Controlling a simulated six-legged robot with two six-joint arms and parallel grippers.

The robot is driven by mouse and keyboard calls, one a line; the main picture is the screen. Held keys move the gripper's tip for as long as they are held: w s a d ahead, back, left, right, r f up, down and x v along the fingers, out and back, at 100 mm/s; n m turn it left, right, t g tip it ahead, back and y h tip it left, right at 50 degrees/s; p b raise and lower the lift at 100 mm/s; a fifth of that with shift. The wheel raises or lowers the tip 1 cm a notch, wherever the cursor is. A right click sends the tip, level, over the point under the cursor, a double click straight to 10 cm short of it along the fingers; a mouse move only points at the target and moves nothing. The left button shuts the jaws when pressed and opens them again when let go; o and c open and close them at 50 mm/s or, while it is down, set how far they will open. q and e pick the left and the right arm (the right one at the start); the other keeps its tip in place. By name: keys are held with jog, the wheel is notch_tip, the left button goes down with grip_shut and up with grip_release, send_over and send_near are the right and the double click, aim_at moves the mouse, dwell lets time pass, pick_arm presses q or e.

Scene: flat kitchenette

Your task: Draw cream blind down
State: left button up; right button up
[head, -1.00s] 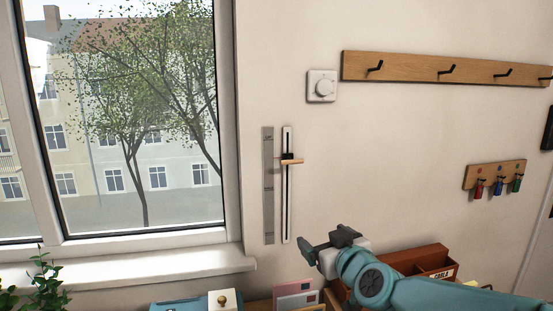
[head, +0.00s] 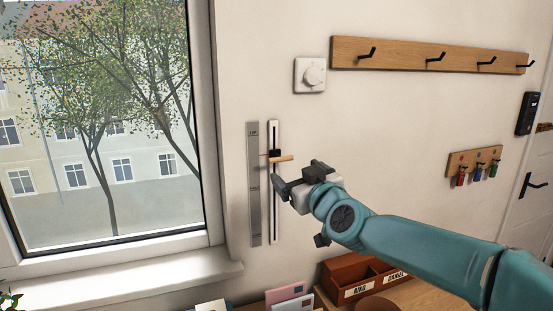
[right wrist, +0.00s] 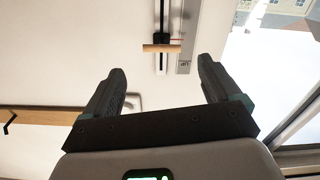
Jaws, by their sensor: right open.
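No cream blind shows across the visible part of the window (head: 110,130). On the wall right of the window is a vertical slider track (head: 274,210) with a black carriage and a wooden handle (head: 281,158) in its upper part. A grey label strip (head: 254,200), marked UP near its top, runs along its left. My right gripper (head: 299,180) is open and empty, just right of and below the handle, apart from it. In the right wrist view, the handle (right wrist: 161,48) appears beyond and between the open fingers (right wrist: 162,68). My left gripper is out of view.
A key rack (head: 474,162) hangs right. Below are a brown letter box (head: 345,279), cards (head: 286,293) and the window sill (head: 130,280). The wall around the slider is clear.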

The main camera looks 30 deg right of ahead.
aim_at(279, 156)
jog(key=p+x, duration=0.1)
jog(key=x, duration=0.9)
jog(key=shift+a+r+p, duration=0.1)
jog(key=shift+a+p, duration=0.1)
jog(key=shift+p, duration=0.2)
jog(key=shift+w+a+r, duration=0.1)
jog(key=shift+w+r, duration=0.05)
jog(key=shift+w, duration=0.15)
jog(key=shift+c, duration=0.7)
jog(key=c, duration=1.2)
jog(key=shift+o, duration=0.2)
notch_tip(279, 156, down, 22)
jog(key=b, duration=1.8)
jog(key=shift+r, duration=0.1)
